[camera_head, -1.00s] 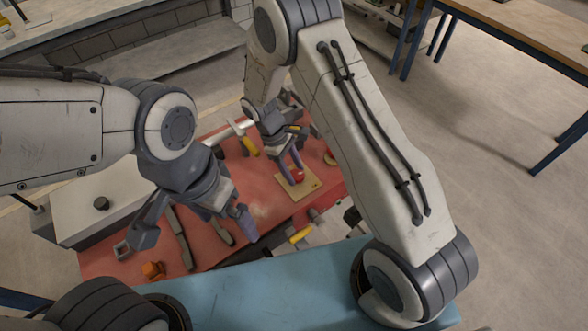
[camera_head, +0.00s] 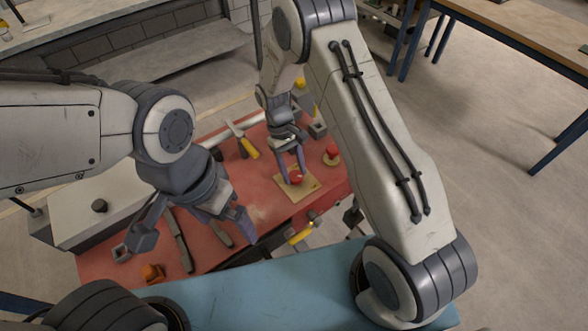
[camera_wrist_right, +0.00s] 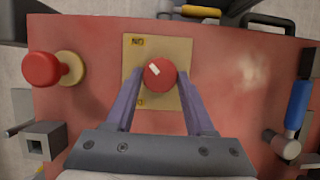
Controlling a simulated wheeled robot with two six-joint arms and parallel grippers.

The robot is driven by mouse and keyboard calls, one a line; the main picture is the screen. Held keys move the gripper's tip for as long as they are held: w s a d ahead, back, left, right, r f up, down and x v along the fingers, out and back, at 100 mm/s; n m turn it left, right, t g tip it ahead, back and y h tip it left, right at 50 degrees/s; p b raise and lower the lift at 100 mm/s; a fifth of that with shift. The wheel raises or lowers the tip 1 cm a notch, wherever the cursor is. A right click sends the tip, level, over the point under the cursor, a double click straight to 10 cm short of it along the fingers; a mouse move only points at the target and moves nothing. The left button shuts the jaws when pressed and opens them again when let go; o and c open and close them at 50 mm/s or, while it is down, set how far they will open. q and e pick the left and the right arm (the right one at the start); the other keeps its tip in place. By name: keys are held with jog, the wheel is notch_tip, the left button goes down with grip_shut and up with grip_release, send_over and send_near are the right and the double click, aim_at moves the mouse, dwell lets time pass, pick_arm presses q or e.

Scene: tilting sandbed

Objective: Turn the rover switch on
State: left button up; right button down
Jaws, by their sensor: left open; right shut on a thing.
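The rover switch is a round red knob (camera_head: 296,177) with a white mark, on a tan plate (camera_head: 309,189) on the red panel. In the right wrist view the knob (camera_wrist_right: 161,79) has its white mark pointing up and left, towards the "ON" label (camera_wrist_right: 138,42) at the plate's upper left corner. My right gripper (camera_head: 292,176) is shut on the knob, one purple finger on each side; the fingers also show in the wrist view (camera_wrist_right: 160,88). My left gripper (camera_head: 228,216) is open and empty over the left part of the panel.
A red button on a tan base (camera_head: 333,154) stands right of the plate. A yellow-handled tool (camera_head: 249,148) lies behind, and an orange piece (camera_head: 152,272) sits front left. A blue surface (camera_head: 275,290) lies in front of the panel.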

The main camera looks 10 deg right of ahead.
jog(key=shift+w, duration=0.1)
jog(key=shift+c, duration=1.3)
grip_release()
jog(key=shift+r, duration=0.1)
jog(key=shift+w+r, duration=0.15)
jog(key=shift+r, duration=0.15)
jog(key=b+v, duration=0.2)
jog(key=v, duration=0.7)
jog(key=shift+r, duration=0.3)
jog(key=shift+a+r, duration=0.1)
jog(key=shift+a, duration=0.05)
